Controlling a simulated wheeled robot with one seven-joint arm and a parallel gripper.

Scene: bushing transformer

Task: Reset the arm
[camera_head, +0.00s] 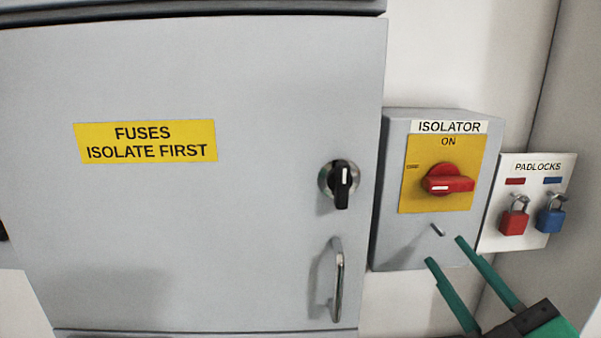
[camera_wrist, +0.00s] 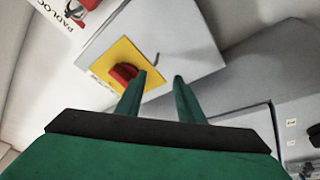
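My gripper (camera_head: 445,250) is at the lower right in the head view, with two green fingers apart and nothing between them. It is in front of and below the isolator box (camera_head: 390,240). In the wrist view my gripper (camera_wrist: 160,75) is also open and empty. The red isolator switch (camera_head: 448,184) lies level on its yellow plate under the word ON. In the wrist view the red switch (camera_wrist: 122,73) shows beyond the left finger. The fingers look apart from the box, though the exact gap is hard to tell.
A grey cabinet door (camera_head: 200,230) labelled FUSES ISOLATE FIRST looks closed, with a black knob (camera_head: 341,185) and a metal handle (camera_head: 338,280). A padlock board (camera_head: 490,238) holds a red padlock (camera_head: 513,222) and a blue padlock (camera_head: 550,220). A wall stands at the far right.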

